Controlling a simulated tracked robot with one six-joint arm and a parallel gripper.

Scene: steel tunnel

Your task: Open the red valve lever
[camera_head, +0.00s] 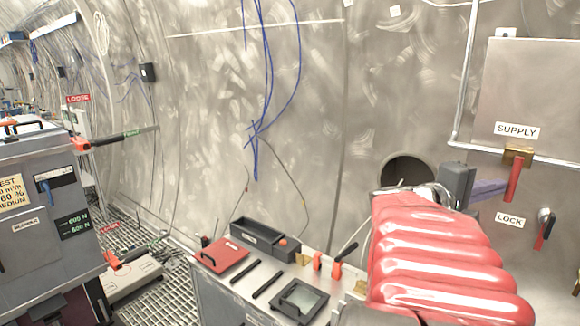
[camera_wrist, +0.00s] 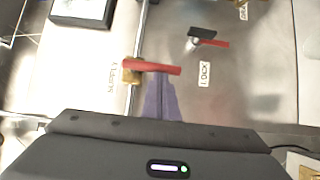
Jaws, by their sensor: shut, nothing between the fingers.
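A red valve lever (camera_head: 513,181) hangs straight down from a brass valve body (camera_head: 517,156), under a SUPPLY label (camera_head: 517,130) on the wall at right. In the wrist view the lever (camera_wrist: 152,67) lies across the picture, with the brass body (camera_wrist: 133,71) at its left end. My gripper (camera_head: 504,186) has purple fingers, shut and empty, with their tips at the left side of the lever. In the wrist view the fingertips (camera_wrist: 161,74) reach the lever's edge. I cannot tell whether they touch it.
A knob with a red-and-black handle (camera_head: 545,229) sits by a LOCK label (camera_head: 510,220), below and right of the lever. A metal box (camera_head: 535,85) is above. A round dark hole (camera_head: 405,168) is left of my gripper. A bench (camera_head: 215,290) with tools stands below.

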